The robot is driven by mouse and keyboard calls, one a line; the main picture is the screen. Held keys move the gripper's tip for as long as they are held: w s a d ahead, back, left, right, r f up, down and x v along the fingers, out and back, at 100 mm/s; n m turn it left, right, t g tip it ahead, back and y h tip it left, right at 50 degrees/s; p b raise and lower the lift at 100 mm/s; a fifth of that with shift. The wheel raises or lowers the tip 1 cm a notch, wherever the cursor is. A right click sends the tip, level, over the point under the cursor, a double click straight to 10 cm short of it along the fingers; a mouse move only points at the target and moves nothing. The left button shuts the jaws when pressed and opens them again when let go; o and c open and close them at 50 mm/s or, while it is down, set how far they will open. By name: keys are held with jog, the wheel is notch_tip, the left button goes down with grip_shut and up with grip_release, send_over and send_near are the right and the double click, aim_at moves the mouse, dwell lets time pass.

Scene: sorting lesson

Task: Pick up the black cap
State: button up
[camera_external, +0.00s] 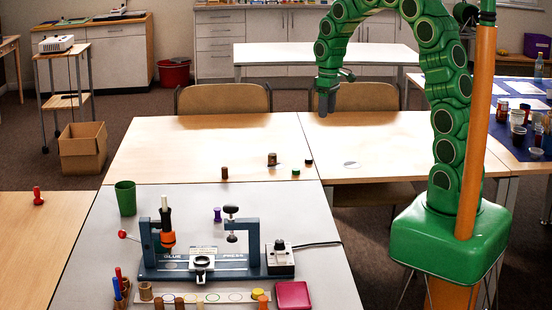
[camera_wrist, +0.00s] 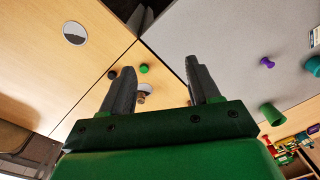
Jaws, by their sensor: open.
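The black cap (camera_external: 308,161) is a small dark cylinder on the wooden table, right of the green cap (camera_external: 295,173). My gripper (camera_external: 325,103) hangs pointing down above the far part of the wooden tables. In the wrist view my gripper (camera_wrist: 161,72) has its two dark fingers spread, with nothing held between them.
A cork-like piece (camera_external: 272,159) and a brown cylinder (camera_external: 224,173) stand on the same table. A pale disc (camera_external: 352,165) lies to the right. The glue press (camera_external: 205,250), green cup (camera_external: 125,198) and purple piece (camera_external: 217,214) are on the grey table in front.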

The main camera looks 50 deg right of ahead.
jog(key=w+d+f, duration=0.6)
jog(key=w+f, duration=0.2)
jog(key=w, duration=0.1)
jog(key=n+t, duration=0.1)
jog(key=n, duration=0.1)
send_over(309, 159)
jog(key=f, duration=1)
jog(key=shift+s+a+f, duration=0.1)
jog(key=shift+s+a, duration=0.1)
jog(key=shift+s, duration=0.15)
jog(key=shift+w+f, duration=0.15)
jog(key=shift+f, duration=1.2)
jog(key=f, duration=0.4)
jog(key=shift+w+d, duration=0.1)
jog(key=shift+d, duration=0.3)
jog(key=shift+w+f, duration=0.1)
jog(key=shift+f, duration=0.45)
grip_shut()
